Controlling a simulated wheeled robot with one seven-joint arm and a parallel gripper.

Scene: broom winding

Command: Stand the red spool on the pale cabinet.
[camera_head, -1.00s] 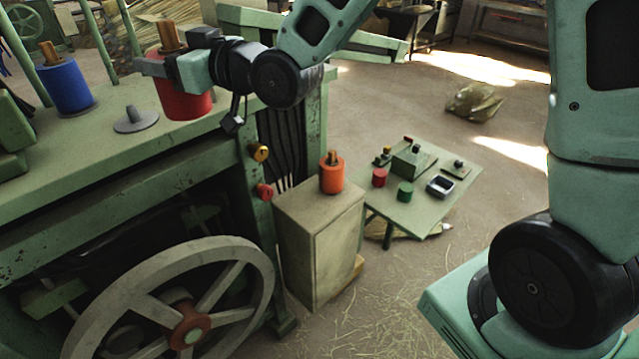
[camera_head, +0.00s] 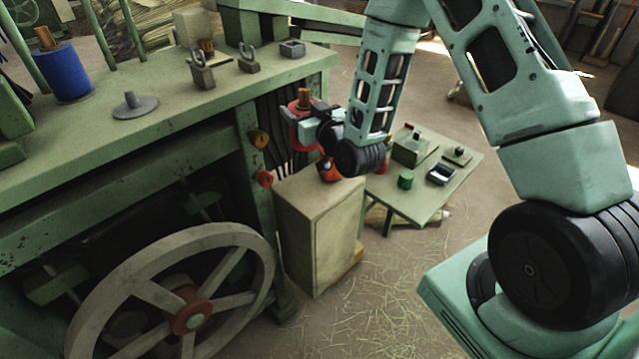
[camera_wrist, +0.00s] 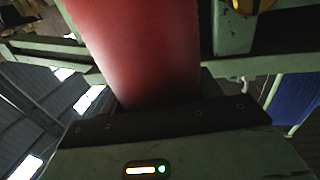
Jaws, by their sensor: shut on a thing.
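The red spool (camera_head: 303,133) is held in my gripper (camera_head: 300,122) and looks upright, its wooden core pointing up. It appears above the back of the pale cabinet (camera_head: 321,232); I cannot tell whether it touches the top. In the wrist view the red spool (camera_wrist: 145,50) fills the space in front of the jaws, and its ends are out of sight.
The green machine bench (camera_head: 150,155) stands left of the cabinet, with a blue spool (camera_head: 66,73) and an empty grey spindle (camera_head: 135,105) on it. A low green table (camera_head: 410,206) with small parts stands to the right. The cabinet's front top is bare.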

